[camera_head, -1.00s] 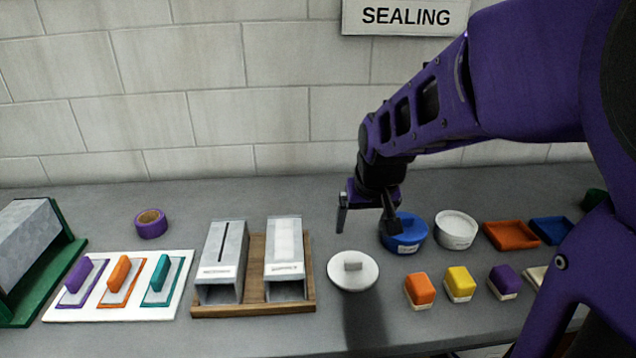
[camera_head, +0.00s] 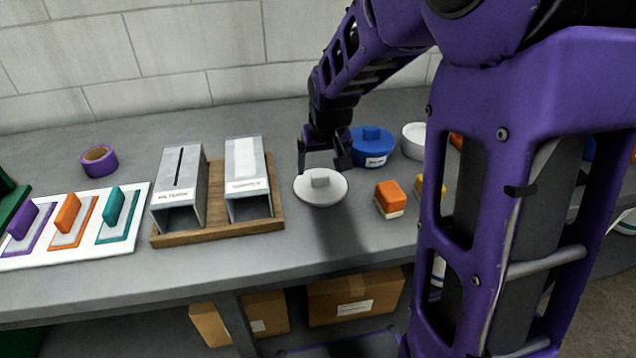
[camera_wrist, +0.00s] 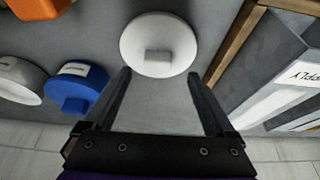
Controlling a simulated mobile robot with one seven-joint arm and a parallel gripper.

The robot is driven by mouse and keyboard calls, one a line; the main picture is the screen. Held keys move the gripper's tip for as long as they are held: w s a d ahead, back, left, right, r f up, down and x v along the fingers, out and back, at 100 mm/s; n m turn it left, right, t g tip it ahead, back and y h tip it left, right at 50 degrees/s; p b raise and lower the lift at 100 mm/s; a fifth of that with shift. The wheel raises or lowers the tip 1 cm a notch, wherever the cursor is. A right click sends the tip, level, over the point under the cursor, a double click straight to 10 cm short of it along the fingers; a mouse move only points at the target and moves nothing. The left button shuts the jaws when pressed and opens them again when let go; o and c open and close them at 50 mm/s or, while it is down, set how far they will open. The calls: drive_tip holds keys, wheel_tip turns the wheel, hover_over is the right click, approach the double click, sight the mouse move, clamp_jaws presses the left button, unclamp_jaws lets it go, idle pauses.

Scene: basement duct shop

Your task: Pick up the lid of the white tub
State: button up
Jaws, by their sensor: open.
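The white lid (camera_head: 321,187) lies flat on the grey bench, with a small grey block-shaped handle on top. It also shows in the wrist view (camera_wrist: 170,38), just beyond my fingertips. My gripper (camera_head: 323,170) is open and empty, above and slightly behind the lid in the head view. In the wrist view its two fingers (camera_wrist: 158,82) are spread, with the handle ahead of the gap between them. The white tub (camera_head: 413,138) stands to the right, partly hidden by my arm; its edge also shows in the wrist view (camera_wrist: 18,84).
A blue tub with a blue lid (camera_head: 371,148) stands right behind my gripper. An orange block (camera_head: 390,198) sits right of the lid. A wooden tray (camera_head: 215,232) with two metal duct pieces is close on the left. Bare bench lies in front of the lid.

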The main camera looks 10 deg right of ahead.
sight(320, 175)
drive_tip(key=b+x, duration=0.1)
drive_tip(key=x, duration=0.2)
drive_tip(key=shift+d+f+b, duration=0.2)
drive_tip(key=shift+b, duration=0.1)
drive_tip(key=shift+w+f, duration=0.25)
drive_tip(key=shift+f, duration=0.1)
drive_tip(key=shift+r, duration=0.1)
drive_tip(key=shift+c, duration=0.2)
